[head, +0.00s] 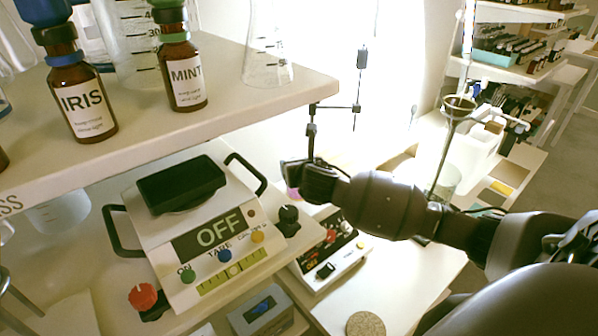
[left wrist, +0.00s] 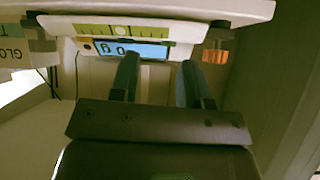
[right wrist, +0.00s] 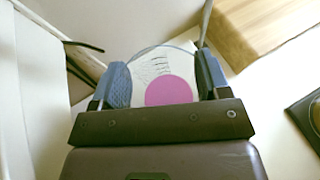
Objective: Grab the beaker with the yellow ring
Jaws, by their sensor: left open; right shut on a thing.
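My right gripper (right wrist: 163,72) is shut on a clear beaker (right wrist: 152,65) with dark graduation marks. A magenta disc (right wrist: 170,91) shows at the beaker, between the fingers. In the head view my right gripper (head: 305,180) is right of the OFF scale, with a bit of magenta (head: 293,194) under it. I cannot make out a yellow ring on the held beaker. My left gripper (left wrist: 158,82) is open and empty in the left wrist view, in front of a scale with a blue display (left wrist: 130,50). It does not show in the head view.
An upper shelf (head: 240,85) holds IRIS (head: 85,105) and MINT (head: 185,75) bottles, a graduated glass (head: 135,45) and a conical flask (head: 268,55). The OFF device (head: 220,235) with black handles stands below.

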